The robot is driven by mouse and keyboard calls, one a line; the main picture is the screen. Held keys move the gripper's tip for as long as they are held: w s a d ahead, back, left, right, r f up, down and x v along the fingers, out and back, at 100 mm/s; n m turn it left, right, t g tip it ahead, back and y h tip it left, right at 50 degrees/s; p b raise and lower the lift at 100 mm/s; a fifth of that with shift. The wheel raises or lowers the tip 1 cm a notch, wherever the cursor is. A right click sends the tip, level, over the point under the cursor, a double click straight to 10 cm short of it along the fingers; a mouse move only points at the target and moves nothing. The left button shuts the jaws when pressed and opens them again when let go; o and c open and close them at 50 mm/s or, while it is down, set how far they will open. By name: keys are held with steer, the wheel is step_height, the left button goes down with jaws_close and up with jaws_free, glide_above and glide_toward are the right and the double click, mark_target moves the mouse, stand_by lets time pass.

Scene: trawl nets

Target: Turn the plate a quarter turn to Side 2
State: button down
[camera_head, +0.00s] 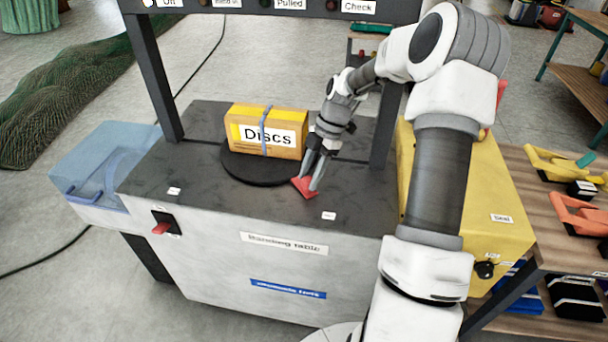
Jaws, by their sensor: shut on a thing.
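The plate (240,172) is a dark round disc lying on the grey top of the banding table. A yellow box (266,131) labelled "Discs", with a blue band around it, stands upright on the plate. My gripper (309,178) points down at the plate's front right edge. Its fingers are shut on a red tab (303,189) there. Whether the tab is joined to the plate cannot be told. Two small white labels, one at the left (174,191) and one at the front right (328,215), lie on the tabletop; their writing is too small to read.
A dark frame (153,75) with a labelled top bar spans the table. A red switch (162,227) is on the table's front. A clear blue bin (95,180) hangs at the left. A yellow machine (490,200) stands close at the right, beside a wooden bench (535,185).

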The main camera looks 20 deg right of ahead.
steer(key=shift+w+d, duration=0.1)
steer(key=shift+d, duration=0.25)
steer(key=shift+c, duration=2.1)
jaws_free()
steer(key=p+v, duration=0.1)
steer(key=v, duration=0.6)
steer(key=shift+r, duration=0.3)
